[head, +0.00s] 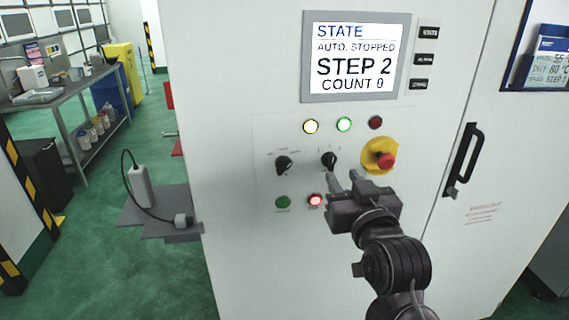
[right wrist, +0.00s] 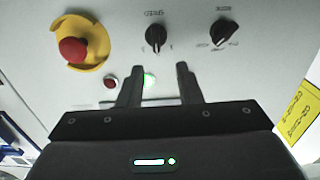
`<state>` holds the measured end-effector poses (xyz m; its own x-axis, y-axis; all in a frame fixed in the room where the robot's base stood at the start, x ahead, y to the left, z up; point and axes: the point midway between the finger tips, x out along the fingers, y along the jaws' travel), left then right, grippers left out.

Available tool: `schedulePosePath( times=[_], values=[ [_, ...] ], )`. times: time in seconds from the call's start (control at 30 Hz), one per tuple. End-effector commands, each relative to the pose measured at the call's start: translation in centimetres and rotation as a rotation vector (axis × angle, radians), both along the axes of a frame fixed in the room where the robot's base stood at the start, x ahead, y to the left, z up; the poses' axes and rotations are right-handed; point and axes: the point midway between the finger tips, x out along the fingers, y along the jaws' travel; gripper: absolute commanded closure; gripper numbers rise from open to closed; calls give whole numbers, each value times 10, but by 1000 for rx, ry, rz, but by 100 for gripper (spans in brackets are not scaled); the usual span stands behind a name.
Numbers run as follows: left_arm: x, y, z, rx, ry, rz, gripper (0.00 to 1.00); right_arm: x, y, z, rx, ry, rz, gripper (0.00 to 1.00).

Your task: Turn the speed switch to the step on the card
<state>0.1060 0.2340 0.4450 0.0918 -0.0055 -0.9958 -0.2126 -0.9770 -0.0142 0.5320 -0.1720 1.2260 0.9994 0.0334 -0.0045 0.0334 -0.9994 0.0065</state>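The speed switch is a black rotary knob (head: 329,160) on the white cabinet's control panel, right of a similar mode knob (head: 284,165). In the right wrist view the speed knob (right wrist: 155,38) appears upside down, its pointer roughly vertical. My right gripper (head: 344,173) is open and empty, just below and right of the speed knob in the head view. Its fingers (right wrist: 159,68) stand apart, with the knob beyond their tips. The screen (head: 354,57) reads STEP 2, AUTO. STOPPED, COUNT 0. The card (head: 552,62) shows a STEP line, its number not clearly readable. My left gripper is out of view.
A red emergency stop on a yellow base (head: 384,158) sits close right of the speed knob. A green button (head: 283,202) and a lit red button (head: 315,200) lie below. A black door handle (head: 464,160) sticks out at right.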

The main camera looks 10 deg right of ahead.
Motion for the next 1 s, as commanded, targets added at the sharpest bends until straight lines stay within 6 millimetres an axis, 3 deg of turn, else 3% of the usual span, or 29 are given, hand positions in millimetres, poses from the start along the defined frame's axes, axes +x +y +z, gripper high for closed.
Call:
schedulePosePath(
  times=[0.13, 0.5, 0.9, 1.0],
  values=[
    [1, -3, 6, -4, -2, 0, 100, 11, 0, 6, 1, -7, 0, 68],
    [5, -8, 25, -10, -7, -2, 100, 66, 2, 6, 2, -7, 1, 68],
    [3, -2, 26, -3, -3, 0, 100, 75, 2, 4, 2, -7, 1, 68],
    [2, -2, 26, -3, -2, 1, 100, 75, 2, 4, 2, -7, 1, 81]
  ],
)
